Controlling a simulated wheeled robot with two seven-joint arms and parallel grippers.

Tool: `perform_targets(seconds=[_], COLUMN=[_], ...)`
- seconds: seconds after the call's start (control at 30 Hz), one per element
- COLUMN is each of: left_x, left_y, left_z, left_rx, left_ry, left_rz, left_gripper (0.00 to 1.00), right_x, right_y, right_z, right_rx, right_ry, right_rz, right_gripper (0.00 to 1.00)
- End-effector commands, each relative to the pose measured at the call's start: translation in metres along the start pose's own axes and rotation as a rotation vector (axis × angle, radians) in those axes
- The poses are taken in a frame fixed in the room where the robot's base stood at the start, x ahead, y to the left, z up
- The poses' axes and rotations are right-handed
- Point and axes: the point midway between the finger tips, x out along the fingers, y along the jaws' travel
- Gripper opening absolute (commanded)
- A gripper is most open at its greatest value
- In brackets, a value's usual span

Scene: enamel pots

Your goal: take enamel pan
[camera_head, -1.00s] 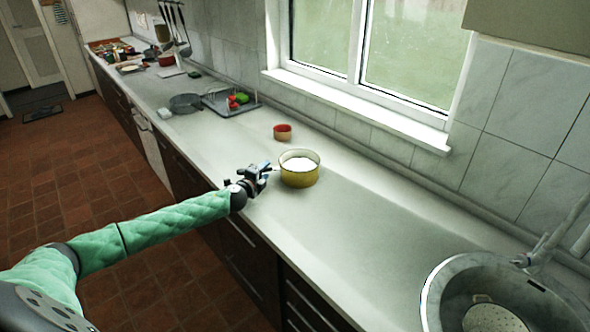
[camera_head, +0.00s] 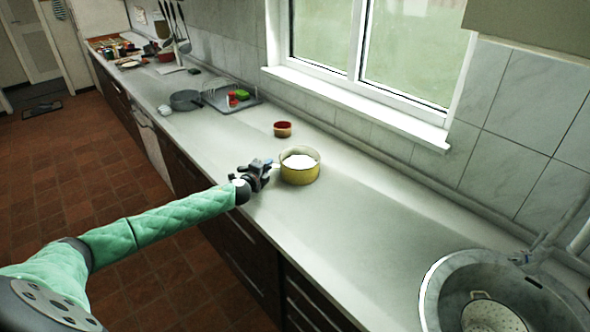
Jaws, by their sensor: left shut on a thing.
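A yellow enamel pan (camera_head: 300,172) with a white inside stands upright on the grey counter (camera_head: 350,220), near its front edge. My left gripper (camera_head: 267,172) is at the pan's left side, where its handle sticks out toward me. It is shut on the handle; the fingers hide most of it. My right gripper is not in view.
A small red and tan bowl (camera_head: 283,130) stands behind the pan. A grey pan (camera_head: 186,101) and a tray (camera_head: 247,103) with red and green items lie farther left. A round sink (camera_head: 450,285) is at the lower right. The counter between pan and sink is clear.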

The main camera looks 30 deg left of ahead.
Motion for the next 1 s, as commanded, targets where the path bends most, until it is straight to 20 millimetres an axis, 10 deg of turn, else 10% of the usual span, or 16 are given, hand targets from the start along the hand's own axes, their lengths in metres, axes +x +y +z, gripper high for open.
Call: perform_targets(seconds=[1.0], left_x=[-0.0006], left_y=[0.0024], left_z=[-0.0008], left_rx=[0.000], left_ry=[0.001], left_rz=[0.003], left_gripper=[0.00], right_x=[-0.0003], right_y=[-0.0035], right_z=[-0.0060], right_rx=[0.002], right_ry=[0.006], right_rz=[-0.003], right_gripper=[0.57])
